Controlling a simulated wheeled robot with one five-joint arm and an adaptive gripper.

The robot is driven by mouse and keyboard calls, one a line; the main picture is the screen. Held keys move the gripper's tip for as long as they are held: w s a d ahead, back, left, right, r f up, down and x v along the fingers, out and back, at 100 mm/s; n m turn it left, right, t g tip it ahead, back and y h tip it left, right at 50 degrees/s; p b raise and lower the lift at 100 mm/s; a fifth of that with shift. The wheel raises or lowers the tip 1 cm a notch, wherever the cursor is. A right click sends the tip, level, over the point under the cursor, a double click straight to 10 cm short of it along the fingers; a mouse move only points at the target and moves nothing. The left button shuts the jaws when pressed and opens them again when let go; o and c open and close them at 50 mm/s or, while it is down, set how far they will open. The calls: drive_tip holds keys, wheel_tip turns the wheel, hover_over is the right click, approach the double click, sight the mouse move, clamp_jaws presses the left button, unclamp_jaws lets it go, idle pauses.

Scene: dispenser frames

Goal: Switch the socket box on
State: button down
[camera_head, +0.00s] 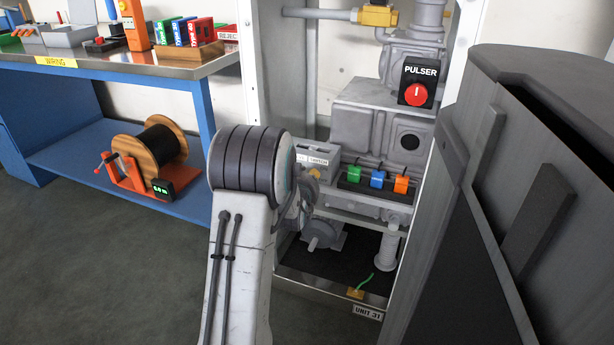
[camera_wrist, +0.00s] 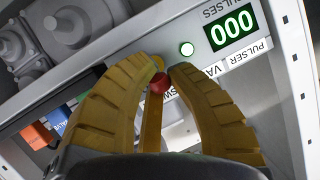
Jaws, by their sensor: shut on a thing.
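In the wrist view, my gripper (camera_wrist: 166,66) has its yellow ribbed fingers shut around a small red knob (camera_wrist: 158,83) in front of a light panel (camera_wrist: 210,78). The panel carries a green display (camera_wrist: 231,27) reading 000, a pale round lamp (camera_wrist: 187,48) and printed labels, partly covered by the fingers. In the head view, a grey box with small labels (camera_head: 317,152) stands beside my wrist. My arm hides most of the gripper there. No label reading "socket box" is legible.
A red rotary knob under a PULSER sign (camera_head: 416,82) is on the machine at upper right. Green, blue and orange blocks (camera_head: 377,179) sit in a row right of my wrist. A cabinet post stands behind my arm. A blue workbench (camera_head: 200,100) is at left.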

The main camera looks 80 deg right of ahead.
drive_tip(key=shift+r, duration=0.1)
idle(0.3)
drive_tip(key=c, duration=1.1)
unclamp_jaws()
drive_tip(key=shift+c, duration=0.2)
drive_tip(key=v, duration=1.2)
drive_tip(key=shift+r, duration=0.15)
